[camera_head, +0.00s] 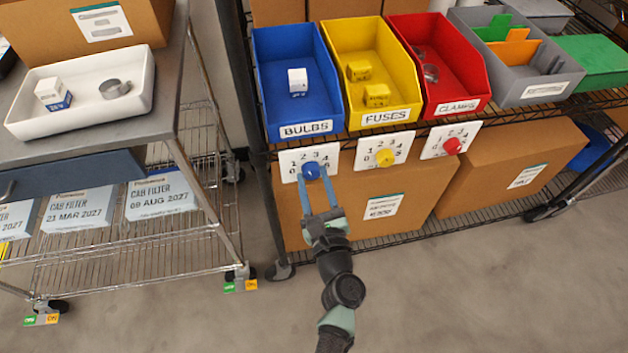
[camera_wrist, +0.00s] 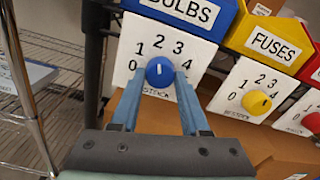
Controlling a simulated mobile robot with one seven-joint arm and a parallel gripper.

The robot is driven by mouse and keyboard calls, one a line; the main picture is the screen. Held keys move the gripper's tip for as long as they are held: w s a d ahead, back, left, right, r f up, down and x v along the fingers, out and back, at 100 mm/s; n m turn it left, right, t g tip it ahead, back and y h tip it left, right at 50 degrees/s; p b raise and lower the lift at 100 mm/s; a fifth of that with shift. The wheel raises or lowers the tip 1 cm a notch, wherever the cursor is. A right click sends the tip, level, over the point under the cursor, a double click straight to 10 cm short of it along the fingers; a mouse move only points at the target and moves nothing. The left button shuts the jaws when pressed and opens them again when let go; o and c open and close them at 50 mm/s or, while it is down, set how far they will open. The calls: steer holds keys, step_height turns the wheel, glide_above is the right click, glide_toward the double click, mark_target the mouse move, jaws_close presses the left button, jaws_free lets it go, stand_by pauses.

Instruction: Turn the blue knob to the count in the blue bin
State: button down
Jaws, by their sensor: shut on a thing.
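The blue knob (camera_head: 311,170) sits on a white dial plate (camera_head: 290,160) marked 0 to 4, below the blue bin (camera_head: 268,100) labelled BULBS. In the wrist view the blue knob (camera_wrist: 160,72) has a short white mark that points up, about toward the 2. One small white box (camera_head: 298,80) shows inside the blue bin; the bin's front wall hides part of its floor. My gripper (camera_head: 314,181) reaches the knob from below and is shut on it. In the wrist view its two blue fingers (camera_wrist: 160,84) stand at the knob's left and right sides.
A yellow FUSES bin (camera_head: 345,40) and a red CLAMPS bin (camera_head: 455,95) stand to the right, with a yellow knob (camera_head: 386,157) and a red knob (camera_head: 452,146) below. A cart (camera_head: 100,130) with a white tray (camera_head: 40,128) stands left. The floor in front is clear.

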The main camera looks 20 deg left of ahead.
steer(key=n+b, duration=0.2)
steer(key=n, duration=0.1)
steer(key=shift+f+n+b, duration=0.15)
steer(key=shift+n+b, duration=1.3)
steer(key=shift+n, duration=0.65)
steer(key=shift+c, duration=2)
jaws_free()
steer(key=shift+r, duration=0.2)
steer(key=v, duration=1.3)
steer(key=shift+p, duration=0.3)
